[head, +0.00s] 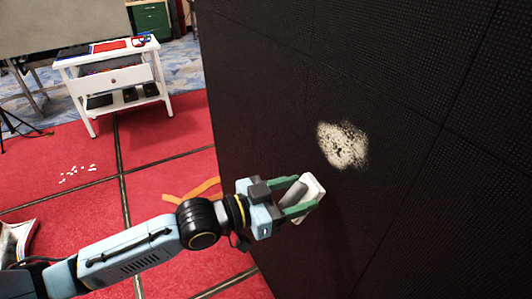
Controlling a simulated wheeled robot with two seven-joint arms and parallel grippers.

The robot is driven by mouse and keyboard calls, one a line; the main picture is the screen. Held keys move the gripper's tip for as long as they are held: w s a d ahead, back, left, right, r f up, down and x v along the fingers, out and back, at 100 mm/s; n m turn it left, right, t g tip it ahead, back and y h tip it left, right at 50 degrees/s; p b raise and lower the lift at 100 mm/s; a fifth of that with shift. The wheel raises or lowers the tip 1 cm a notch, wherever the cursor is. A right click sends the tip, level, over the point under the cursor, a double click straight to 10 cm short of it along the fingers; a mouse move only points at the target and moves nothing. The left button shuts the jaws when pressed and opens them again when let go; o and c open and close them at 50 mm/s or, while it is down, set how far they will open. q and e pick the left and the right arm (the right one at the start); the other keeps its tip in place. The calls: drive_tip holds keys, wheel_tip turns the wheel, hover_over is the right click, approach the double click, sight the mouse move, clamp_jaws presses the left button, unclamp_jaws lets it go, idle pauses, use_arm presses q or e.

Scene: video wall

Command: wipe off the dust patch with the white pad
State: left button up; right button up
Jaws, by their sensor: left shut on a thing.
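The dust patch (342,145) is a pale, speckled blot on the black video wall (400,90). My left gripper (300,198) is shut on the white pad (316,187), with a green finger on each side of the pad's grey grip. The pad is below and to the left of the patch, apart from it in the picture. I cannot tell whether the pad touches the wall. My right gripper is not in view.
A white side table (113,78) with a drawer and items on top stands at the back left on the red floor (150,155). White bits (77,173) and an orange strip (193,193) lie on the floor. The wall around the patch is clear.

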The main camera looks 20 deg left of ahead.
use_arm(q)
drive_tip(key=a+r+n+t+h+b, duration=0.1)
drive_tip(key=a+r+t+h, duration=0.15)
drive_tip(key=r, duration=0.25)
drive_tip(key=a+r+t+h+b, duration=0.1)
drive_tip(key=a+r+t+b, duration=0.1)
drive_tip(key=a+r+t, duration=0.3)
drive_tip(key=w+d, duration=0.4)
drive_tip(key=d, duration=0.1)
drive_tip(key=shift+d+r+g+b, duration=0.2)
drive_tip(key=shift+r+g+b, duration=0.1)
drive_tip(key=shift+g+b, duration=0.15)
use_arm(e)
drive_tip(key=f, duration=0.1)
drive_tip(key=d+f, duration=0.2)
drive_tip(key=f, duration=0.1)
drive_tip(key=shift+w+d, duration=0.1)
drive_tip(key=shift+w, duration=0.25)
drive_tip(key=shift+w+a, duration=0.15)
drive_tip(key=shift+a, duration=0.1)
use_arm(q)
drive_tip(key=shift+w+d, duration=0.6)
drive_tip(key=shift+w, duration=0.1)
